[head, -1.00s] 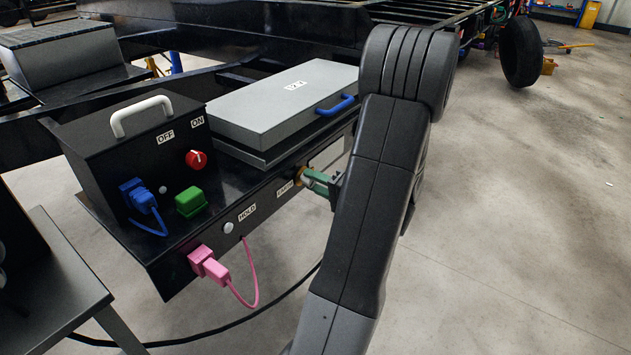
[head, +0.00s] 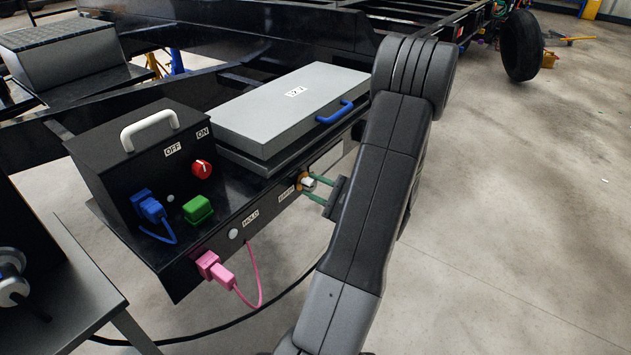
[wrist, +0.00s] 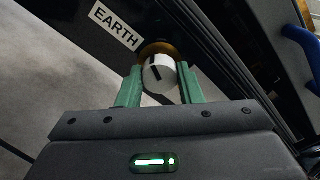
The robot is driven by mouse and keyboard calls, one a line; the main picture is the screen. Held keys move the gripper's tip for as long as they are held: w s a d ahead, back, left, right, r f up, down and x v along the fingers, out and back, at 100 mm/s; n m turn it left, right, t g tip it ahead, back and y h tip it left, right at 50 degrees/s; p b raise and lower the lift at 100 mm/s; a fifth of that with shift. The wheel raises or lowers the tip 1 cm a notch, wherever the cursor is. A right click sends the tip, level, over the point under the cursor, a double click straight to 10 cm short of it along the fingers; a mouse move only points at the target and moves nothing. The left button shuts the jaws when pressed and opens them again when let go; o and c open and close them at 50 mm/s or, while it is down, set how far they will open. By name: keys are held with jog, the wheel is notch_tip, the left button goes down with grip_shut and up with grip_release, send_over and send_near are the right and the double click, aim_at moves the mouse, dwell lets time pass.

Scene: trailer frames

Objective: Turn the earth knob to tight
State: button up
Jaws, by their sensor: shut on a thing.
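The earth knob (wrist: 160,76) is white with a black pointer line and sits on a brass-coloured base beside the EARTH label (wrist: 116,26). In the wrist view the pointer line leans slightly from upright. In the head view the knob (head: 308,183) shows small on the front face of the black panel. My gripper (wrist: 160,84) has green fingers, one on each side of the knob, shut on it. In the head view my gripper (head: 316,190) reaches the panel from the right. No tight mark is readable.
On the panel are a red knob (head: 202,168) near OFF and ON labels, a green cover (head: 198,209), a blue plug (head: 149,206) and a pink plug (head: 213,268) with a hanging cable. A grey box lid (head: 285,118) with a blue handle is above.

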jog(key=m+p, duration=0.5)
jog(key=m, duration=0.2)
jog(key=shift+r, duration=0.15)
jog(key=m+p, duration=0.2)
jog(key=m, duration=0.1)
jog(key=shift+m+p, duration=0.35)
jog(key=shift+m, duration=0.05)
jog(key=shift+m+p, duration=0.7)
jog(key=shift+m, duration=0.4)
jog(key=shift+f, duration=0.2)
jog(key=o, duration=1)
jog(key=v, duration=1.4)
jog(key=shift+p, duration=0.3)
jog(key=shift+a, duration=0.1)
